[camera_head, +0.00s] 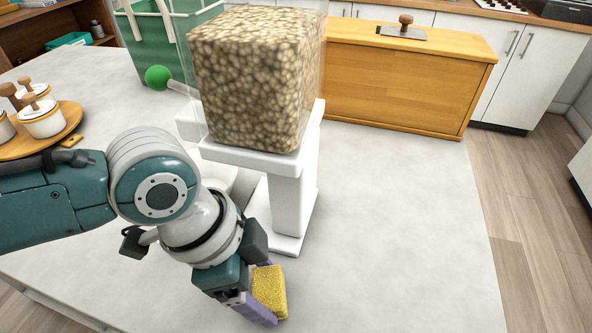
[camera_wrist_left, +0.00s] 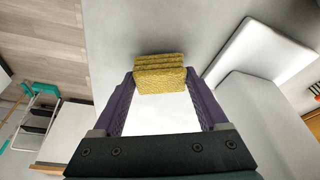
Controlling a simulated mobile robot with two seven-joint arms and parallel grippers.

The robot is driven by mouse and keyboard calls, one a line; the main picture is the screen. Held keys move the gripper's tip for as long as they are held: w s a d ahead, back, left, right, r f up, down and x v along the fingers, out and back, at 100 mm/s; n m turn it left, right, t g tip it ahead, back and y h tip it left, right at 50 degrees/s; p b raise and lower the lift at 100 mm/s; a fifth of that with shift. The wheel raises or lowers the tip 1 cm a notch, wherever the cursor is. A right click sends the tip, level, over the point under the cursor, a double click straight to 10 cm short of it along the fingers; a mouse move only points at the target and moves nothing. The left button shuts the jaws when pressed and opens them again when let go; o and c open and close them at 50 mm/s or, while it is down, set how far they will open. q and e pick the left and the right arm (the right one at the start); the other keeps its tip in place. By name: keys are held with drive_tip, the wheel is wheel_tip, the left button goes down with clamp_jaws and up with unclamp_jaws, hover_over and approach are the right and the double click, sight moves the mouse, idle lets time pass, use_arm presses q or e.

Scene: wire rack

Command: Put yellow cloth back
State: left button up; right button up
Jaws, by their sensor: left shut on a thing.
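The yellow cloth (camera_head: 269,289) is a small, thick, folded block with a rough surface. My left gripper (camera_head: 262,300) is shut on it, near the front of the pale counter in the head view. The fingers point down and toward the front. In the left wrist view the cloth (camera_wrist_left: 160,72) sits between the two purple fingertips, its layered folds facing the camera. I cannot tell whether the cloth touches the counter. My right gripper is in neither view.
A white stand (camera_head: 290,200) holding a clear bin of brown lumps (camera_head: 250,80) rises just behind my left gripper. A wooden tray (camera_head: 62,138) with white jars is at left. A green crate (camera_head: 135,48) is behind. The counter's right side (camera_head: 400,230) is clear.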

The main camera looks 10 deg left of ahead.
use_arm(q)
drive_tip(key=shift+f, duration=0.3)
drive_tip(key=shift+f, duration=0.2)
drive_tip(key=o, duration=1.2)
drive_tip(key=shift+r, duration=0.15)
